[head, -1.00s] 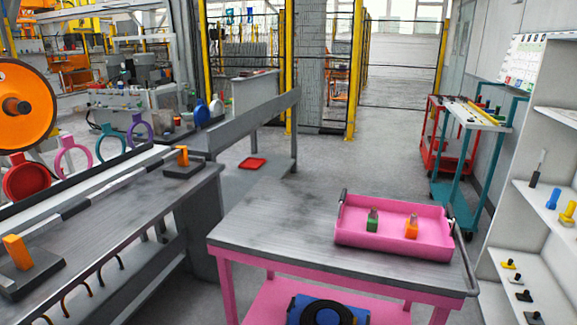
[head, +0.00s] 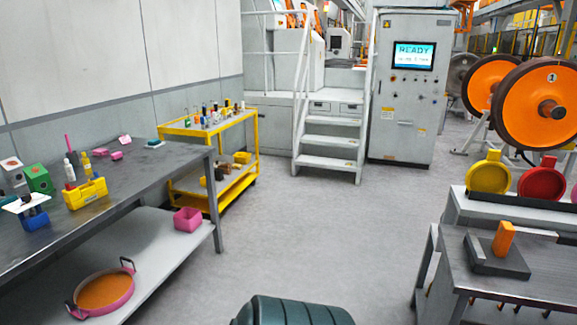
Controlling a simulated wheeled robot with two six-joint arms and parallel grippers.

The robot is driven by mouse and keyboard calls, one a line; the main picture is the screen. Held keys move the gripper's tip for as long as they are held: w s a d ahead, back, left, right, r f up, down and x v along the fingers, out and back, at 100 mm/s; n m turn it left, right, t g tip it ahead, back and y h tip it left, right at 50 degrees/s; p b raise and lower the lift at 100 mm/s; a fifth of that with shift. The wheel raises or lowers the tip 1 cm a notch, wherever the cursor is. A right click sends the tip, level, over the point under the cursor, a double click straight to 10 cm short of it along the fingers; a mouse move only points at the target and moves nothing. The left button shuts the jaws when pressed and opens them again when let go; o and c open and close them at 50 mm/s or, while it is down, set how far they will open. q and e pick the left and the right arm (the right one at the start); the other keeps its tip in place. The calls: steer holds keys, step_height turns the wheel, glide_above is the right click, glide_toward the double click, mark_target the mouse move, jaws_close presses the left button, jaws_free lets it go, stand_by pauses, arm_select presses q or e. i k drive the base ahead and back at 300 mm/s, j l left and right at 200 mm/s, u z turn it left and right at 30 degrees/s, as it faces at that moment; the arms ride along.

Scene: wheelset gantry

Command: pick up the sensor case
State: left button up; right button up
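A dark green, ribbed, case-like object (head: 294,311) shows at the bottom edge of the head view, a little right of the middle. It looks like the sensor case, but only its top part is visible and the rest is cut off by the frame. I cannot tell what it rests on. Neither of my grippers is in view.
A grey workbench (head: 137,187) with small items runs along the left. A yellow cart (head: 212,130) stands beyond it. Steps (head: 328,141) and a control cabinet (head: 403,100) stand at the back. A dark bench (head: 530,275) is at right. The middle floor (head: 320,230) is clear.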

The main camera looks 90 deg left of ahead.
mark_target(78, 197)
steer(key=u, duration=4.05)
